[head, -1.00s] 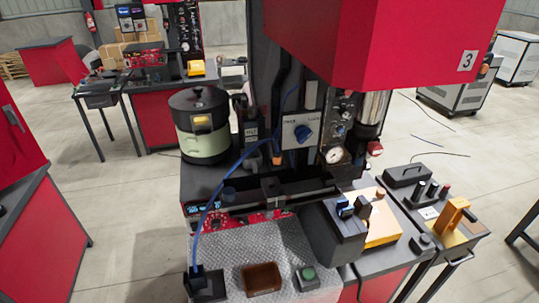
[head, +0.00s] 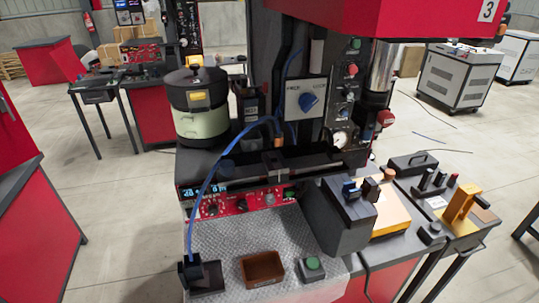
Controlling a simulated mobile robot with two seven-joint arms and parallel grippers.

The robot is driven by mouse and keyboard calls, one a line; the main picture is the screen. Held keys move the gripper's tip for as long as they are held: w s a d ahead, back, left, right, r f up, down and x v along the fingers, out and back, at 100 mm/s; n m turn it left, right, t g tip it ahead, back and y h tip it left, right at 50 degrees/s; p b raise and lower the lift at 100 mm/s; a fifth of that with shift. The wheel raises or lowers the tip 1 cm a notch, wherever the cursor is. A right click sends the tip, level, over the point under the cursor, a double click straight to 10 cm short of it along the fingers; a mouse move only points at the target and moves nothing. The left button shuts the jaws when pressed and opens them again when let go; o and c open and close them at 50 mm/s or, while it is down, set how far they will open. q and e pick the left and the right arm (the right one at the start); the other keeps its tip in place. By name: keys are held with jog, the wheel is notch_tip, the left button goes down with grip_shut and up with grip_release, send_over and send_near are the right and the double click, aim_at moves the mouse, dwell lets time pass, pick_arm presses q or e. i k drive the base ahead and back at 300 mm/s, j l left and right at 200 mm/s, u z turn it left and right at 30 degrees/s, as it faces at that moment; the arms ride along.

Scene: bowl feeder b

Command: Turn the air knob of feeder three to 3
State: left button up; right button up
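A machine with a red hood bears a white label "3" (head: 487,10). Its red control panel (head: 235,203) runs along the front, with lit blue displays at its left end and several small dark knobs. Neither of my grippers is in view.
A bowl feeder (head: 200,108) stands at the left of the machine. A blue hose arcs down before the panel. On the front mat are a brown tray (head: 262,269) and a green button (head: 313,264). A dark box (head: 338,215) stands right of the panel. Floor at left is clear.

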aim_at(271, 200)
jog(key=i+j+u, duration=0.1)
jog(key=i+j, duration=0.25)
jog(key=i+j+u, duration=0.15)
jog(key=i+j, duration=0.15)
jog(key=i, duration=0.25)
